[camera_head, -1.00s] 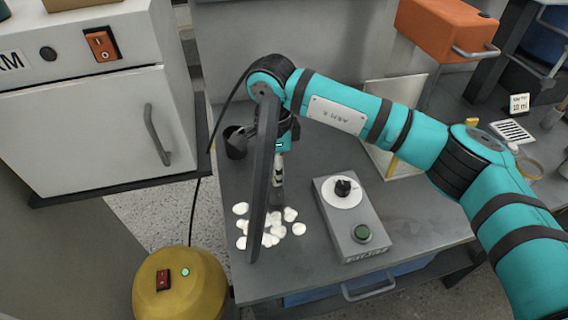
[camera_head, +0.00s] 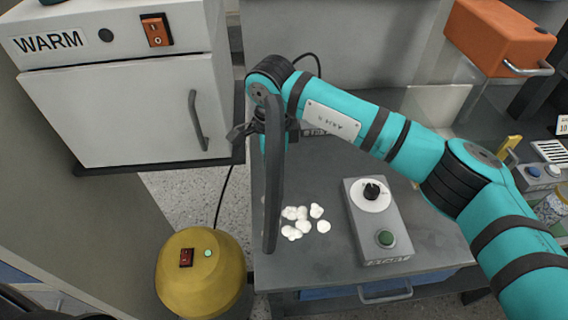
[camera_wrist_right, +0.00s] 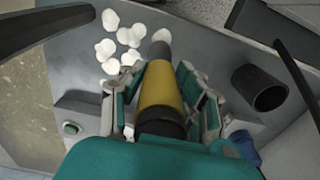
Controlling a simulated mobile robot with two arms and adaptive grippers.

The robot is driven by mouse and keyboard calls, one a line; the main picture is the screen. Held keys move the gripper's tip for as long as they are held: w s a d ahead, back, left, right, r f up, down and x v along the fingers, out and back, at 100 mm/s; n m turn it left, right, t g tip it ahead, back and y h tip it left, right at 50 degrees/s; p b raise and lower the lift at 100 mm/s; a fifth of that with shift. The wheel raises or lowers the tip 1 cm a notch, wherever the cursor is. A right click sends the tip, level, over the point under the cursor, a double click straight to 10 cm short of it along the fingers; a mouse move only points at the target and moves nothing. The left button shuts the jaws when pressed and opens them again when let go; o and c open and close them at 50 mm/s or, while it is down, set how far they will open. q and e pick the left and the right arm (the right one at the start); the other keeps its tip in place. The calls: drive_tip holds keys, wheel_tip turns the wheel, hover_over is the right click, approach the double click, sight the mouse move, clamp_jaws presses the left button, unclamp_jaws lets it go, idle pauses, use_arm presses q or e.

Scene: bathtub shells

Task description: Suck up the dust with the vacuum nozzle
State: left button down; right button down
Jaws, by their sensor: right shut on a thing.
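The dust is several white clumps (camera_head: 300,222) on the grey bench top (camera_head: 330,262), left of a dial box; the clumps also show in the right wrist view (camera_wrist_right: 123,42). My right gripper (camera_wrist_right: 160,95) is shut on the vacuum nozzle (camera_wrist_right: 160,88), which has a yellow body and a grey tip. The tip points at the bench close beside the clumps; I cannot tell whether it touches. In the head view my right gripper (camera_head: 265,132) is above the bench's left part, and a long dark bar hides most of the nozzle. My left gripper is not in view.
A yellow vacuum canister (camera_head: 200,275) with a red switch and green light stands left of the bench. The dial box (camera_head: 378,222) has a green button. A white WARM cabinet (camera_head: 130,110) stands left. A dark cup (camera_wrist_right: 260,88) shows in the wrist view.

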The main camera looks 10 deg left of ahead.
drive_tip(key=shift+s+a+p, duration=0.65)
drive_tip(key=shift+s+p, duration=1.35)
drive_tip(key=shift+s, duration=0.55)
drive_tip(key=shift+w+d+p, duration=2)
drive_tip(key=shift+d+p, duration=0.95)
drive_tip(key=shift+d, duration=3.65)
drive_tip(key=shift+s+d, duration=0.6)
drive_tip(key=shift+s, duration=1.4)
drive_tip(key=shift+s+a+b, duration=2.15)
drive_tip(key=shift+a+b, duration=0.5)
drive_tip(key=shift+a, duration=3.7)
wheel_tip(320, 180, up, 7)
drive_tip(key=p, duration=0.2)
drive_tip(key=shift+a, duration=0.15)
